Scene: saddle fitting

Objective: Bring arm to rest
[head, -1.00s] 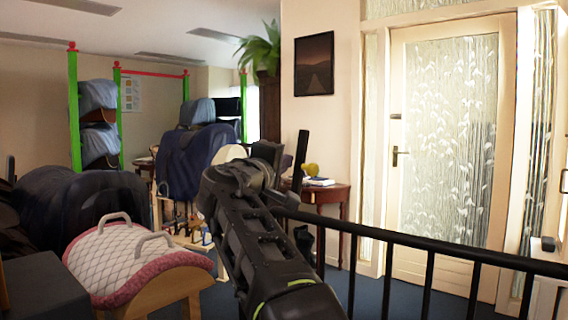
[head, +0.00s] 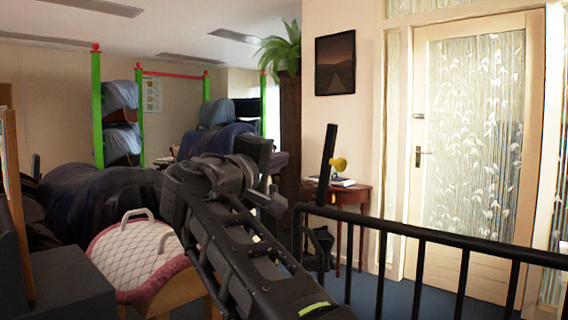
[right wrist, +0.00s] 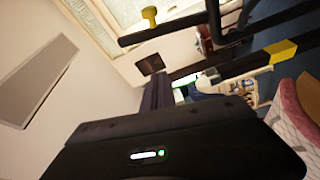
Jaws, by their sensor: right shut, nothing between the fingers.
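My right arm reaches up from the bottom middle of the head view. Its gripper (head: 266,176) is shut and empty, in front of the room and left of the black railing. In the right wrist view the dark gripper (right wrist: 157,92) shows beyond the wrist housing, with nothing held. A saddle stand with a quilted white pad edged in pink (head: 137,255) stands left of my right arm, partly hidden by it. My left gripper is not in view.
A black railing (head: 430,236) runs across the lower right, close to my right arm. A wooden side table (head: 345,192) stands behind it. Covered saddles sit on a green rack (head: 97,110) at the back left. A glazed door (head: 465,150) is at right.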

